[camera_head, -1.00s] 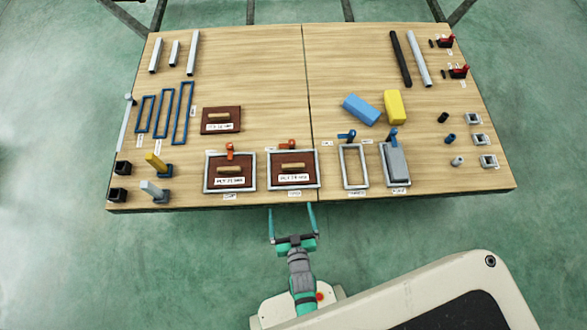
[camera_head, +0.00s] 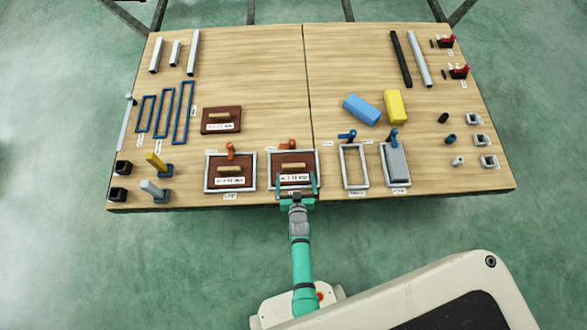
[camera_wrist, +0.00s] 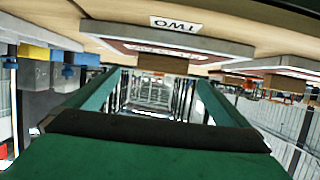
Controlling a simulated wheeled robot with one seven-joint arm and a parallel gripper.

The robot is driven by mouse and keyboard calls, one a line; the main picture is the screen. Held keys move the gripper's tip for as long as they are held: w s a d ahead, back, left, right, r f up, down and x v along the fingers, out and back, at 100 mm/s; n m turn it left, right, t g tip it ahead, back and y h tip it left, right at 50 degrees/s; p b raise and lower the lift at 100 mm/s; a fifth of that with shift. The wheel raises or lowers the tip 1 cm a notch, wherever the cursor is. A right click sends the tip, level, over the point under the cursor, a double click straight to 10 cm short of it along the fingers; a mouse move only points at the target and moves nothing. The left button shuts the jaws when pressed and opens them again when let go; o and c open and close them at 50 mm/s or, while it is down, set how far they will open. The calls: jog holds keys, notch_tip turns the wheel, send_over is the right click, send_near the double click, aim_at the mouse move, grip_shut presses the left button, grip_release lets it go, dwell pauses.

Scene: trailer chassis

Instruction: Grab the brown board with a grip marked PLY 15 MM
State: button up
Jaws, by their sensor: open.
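Three brown boards with light wooden grips show in the head view: one lies loose on the table (camera_head: 209,113), one sits in the left grey frame (camera_head: 217,182), and one in the middle grey frame (camera_head: 301,160). Each has a white label whose print is too small to read surely, so I cannot tell which is PLY 15 MM. My gripper (camera_head: 296,177) is open and empty at the front of the middle framed board, with its fingers on either side of the label. In the wrist view, a brown grip (camera_wrist: 163,64) stands out ahead, between my fingers (camera_wrist: 155,88).
Orange clamps (camera_head: 230,150) stand behind the framed boards. Right of them are an empty grey frame (camera_head: 343,168) and a frame with a grey block (camera_head: 395,160). Blue (camera_head: 361,109) and yellow (camera_head: 395,106) blocks lie behind. The table's back middle is clear.

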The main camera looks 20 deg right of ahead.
aim_at(294, 165)
jog(key=shift+x, duration=2.75)
jog(key=shift+w+a+r, duration=0.1)
jog(key=shift+a+r, duration=0.05)
jog(key=shift+r, duration=0.1)
jog(key=c, duration=1.4)
jog(key=shift+c, duration=0.2)
